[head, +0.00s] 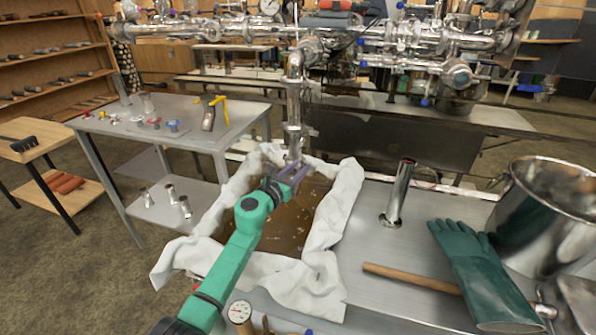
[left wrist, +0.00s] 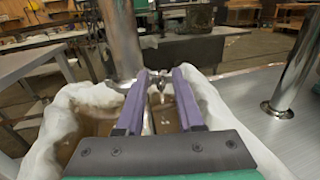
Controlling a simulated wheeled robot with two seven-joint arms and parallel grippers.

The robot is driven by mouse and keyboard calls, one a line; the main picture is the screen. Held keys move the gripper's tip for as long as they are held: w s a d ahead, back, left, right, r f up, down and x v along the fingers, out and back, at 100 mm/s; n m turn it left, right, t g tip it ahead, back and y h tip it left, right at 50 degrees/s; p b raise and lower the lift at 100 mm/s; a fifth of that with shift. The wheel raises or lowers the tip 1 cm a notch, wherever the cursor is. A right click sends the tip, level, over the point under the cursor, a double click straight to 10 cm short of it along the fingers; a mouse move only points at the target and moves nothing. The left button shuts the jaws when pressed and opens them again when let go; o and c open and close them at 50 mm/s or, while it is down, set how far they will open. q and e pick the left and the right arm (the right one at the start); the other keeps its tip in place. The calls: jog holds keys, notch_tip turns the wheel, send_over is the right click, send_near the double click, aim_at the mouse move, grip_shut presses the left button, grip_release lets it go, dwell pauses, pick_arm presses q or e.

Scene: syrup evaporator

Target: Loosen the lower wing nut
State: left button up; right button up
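A vertical steel pipe (head: 293,100) comes down from the overhead pipework to a cloth-lined tray. In the left wrist view the pipe (left wrist: 120,35) ends just beyond my fingers. A small metal clamp fitting with what looks like the lower wing nut (left wrist: 158,84) shows between the fingertips; its exact shape is too small to tell. My left gripper (head: 296,171) has purple fingers and reaches over the tray to the pipe's lower end. In the left wrist view the gripper (left wrist: 160,76) is open, with a clear gap between its fingers. In the head view the fingers hide the nut.
White cloth (head: 340,205) drapes the tray, which holds brown liquid. A side table (head: 185,110) with small parts stands at left.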

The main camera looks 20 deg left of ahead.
pick_arm(q)
grip_shut()
dwell(1.4)
